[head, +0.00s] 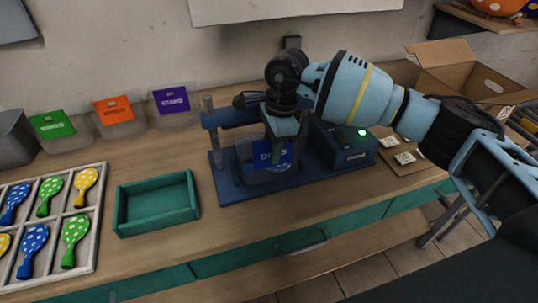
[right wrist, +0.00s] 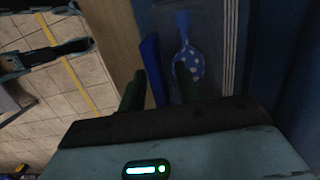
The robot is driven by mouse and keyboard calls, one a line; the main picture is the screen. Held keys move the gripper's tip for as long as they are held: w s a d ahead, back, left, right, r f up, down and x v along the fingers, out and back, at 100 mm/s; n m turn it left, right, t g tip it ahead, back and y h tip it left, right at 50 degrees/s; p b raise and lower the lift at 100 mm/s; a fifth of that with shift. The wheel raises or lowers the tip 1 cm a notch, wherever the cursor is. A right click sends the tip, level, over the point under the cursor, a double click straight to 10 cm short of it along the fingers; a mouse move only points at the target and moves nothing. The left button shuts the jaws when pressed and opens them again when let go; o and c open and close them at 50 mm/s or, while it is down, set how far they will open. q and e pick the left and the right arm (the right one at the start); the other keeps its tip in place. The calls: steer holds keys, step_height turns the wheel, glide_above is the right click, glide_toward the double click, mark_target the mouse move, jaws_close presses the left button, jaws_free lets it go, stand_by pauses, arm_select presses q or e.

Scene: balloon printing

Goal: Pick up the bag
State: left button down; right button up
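The bag (head: 250,155) is clear with a blue header card, and stands in the blue frame of the machine (head: 226,187). In the right wrist view a blue balloon with pale dots (right wrist: 190,62) shows through it, with the blue card (right wrist: 152,70) seen nearly edge-on. My right gripper (head: 276,152) points down at the card and hides part of it. In the right wrist view its green fingers (right wrist: 160,90) are apart, with the card between them, nearer the left finger. My left gripper is not in view.
An empty green tray (head: 157,232) lies left of the machine. A white compartment tray (head: 98,205) holds several dotted balloons. Bags with green (head: 52,125), orange (head: 114,109) and purple (head: 171,99) cards stand along the wall. An open cardboard box (head: 440,70) is at the back right.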

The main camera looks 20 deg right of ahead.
jaws_close()
steer(key=shift+r+b, duration=0.3)
steer(key=shift+r, duration=1.4)
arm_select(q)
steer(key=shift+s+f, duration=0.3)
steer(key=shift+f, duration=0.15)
arm_select(e)
steer(key=s+a, duration=0.2)
steer(key=s, duration=0.5)
steer(key=s+a+r, duration=0.1)
steer(key=s+a, duration=0.1)
steer(key=s, duration=0.6)
steer(key=shift+s+a+r, duration=0.2)
steer(key=shift+r, duration=0.1)
steer(key=shift+w, duration=0.1)
